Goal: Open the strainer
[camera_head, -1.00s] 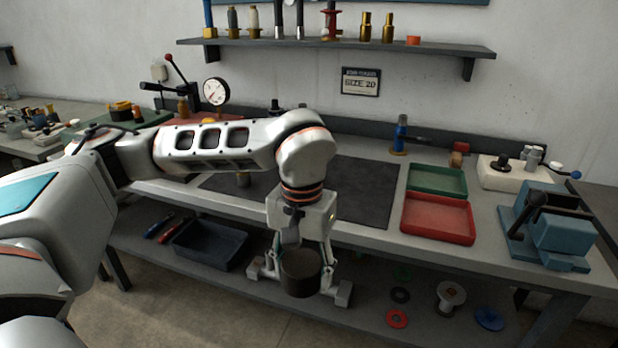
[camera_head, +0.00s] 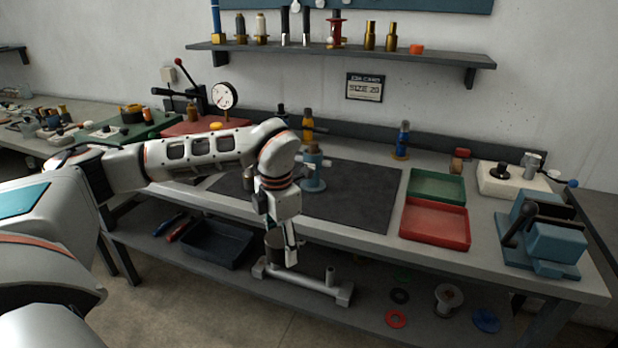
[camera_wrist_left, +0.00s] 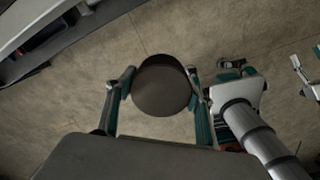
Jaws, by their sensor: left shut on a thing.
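My left gripper (camera_head: 283,245) is shut on a dark round cylinder (camera_head: 272,240), held in front of the bench's front edge. In the left wrist view the cylinder (camera_wrist_left: 162,88) shows its flat round face between the two fingers. A blue-grey fitting (camera_head: 313,172) with a side port stands upright on the dark mat (camera_head: 355,195), just right of my left wrist. It may be the strainer; its top is too small to read.
A green tray (camera_head: 437,186) and a red tray (camera_head: 435,224) lie right of the mat, with a blue vise (camera_head: 545,238) beyond. A white bar with a post (camera_head: 305,281) is below my gripper. A dark bin (camera_head: 215,243) sits on the lower shelf.

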